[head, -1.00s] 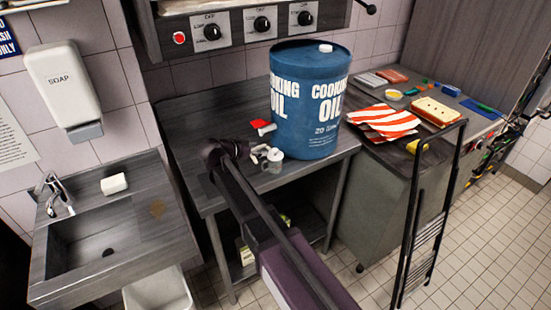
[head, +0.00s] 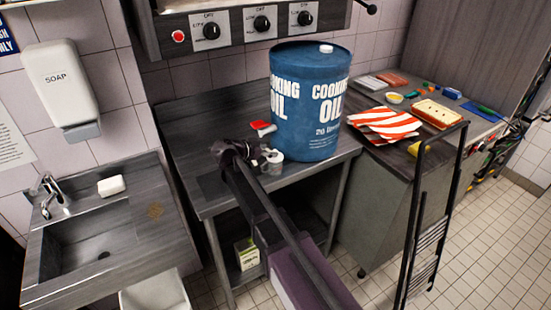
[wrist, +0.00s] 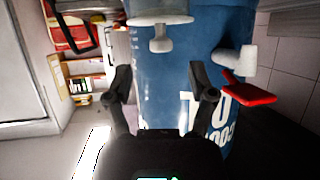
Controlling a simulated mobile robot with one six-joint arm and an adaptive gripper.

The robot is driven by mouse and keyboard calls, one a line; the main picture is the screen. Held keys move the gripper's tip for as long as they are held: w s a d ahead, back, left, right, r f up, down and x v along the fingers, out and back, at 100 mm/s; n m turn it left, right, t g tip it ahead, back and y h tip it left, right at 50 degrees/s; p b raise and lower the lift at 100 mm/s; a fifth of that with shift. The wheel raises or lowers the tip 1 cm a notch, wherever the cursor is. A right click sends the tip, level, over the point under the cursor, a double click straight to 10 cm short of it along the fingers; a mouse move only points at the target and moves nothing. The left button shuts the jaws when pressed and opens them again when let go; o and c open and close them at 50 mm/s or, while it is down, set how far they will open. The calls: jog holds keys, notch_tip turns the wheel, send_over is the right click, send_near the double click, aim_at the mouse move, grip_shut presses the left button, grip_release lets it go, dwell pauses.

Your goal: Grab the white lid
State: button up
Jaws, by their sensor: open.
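A white round piece with a stem and knob, which looks like the white lid (wrist: 160,17), is at the top middle of the wrist view. In the head view a small white piece that seems to be the same lid (head: 274,157) sits on the dark worktop in front of the blue oil drum (head: 303,105). My gripper (wrist: 160,80) is open, and nothing is between its fingers. The lid lies beyond the fingertips, above them in the wrist picture, apart from them. In the head view my gripper (head: 262,153) is just left of the lid, partly hidden by my own arm.
A red piece (wrist: 248,92) and a white piece (wrist: 232,58) lie close by on the right in the wrist view. The drum stands right behind. A striped cloth (head: 383,122) is to the right. The worktop's left part (head: 195,135) is clear.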

jog(key=x, duration=0.1)
jog(key=b+x, duration=0.1)
jog(key=x, duration=0.1)
jog(key=shift+a+f, duration=0.15)
jog(key=shift+f, duration=0.15)
jog(key=shift+w+d+f+b, duration=0.15)
jog(key=shift+w+d+b, duration=0.2)
jog(key=shift+w, duration=0.05)
jog(key=shift+c, duration=0.2)
jog(key=c, duration=0.8)
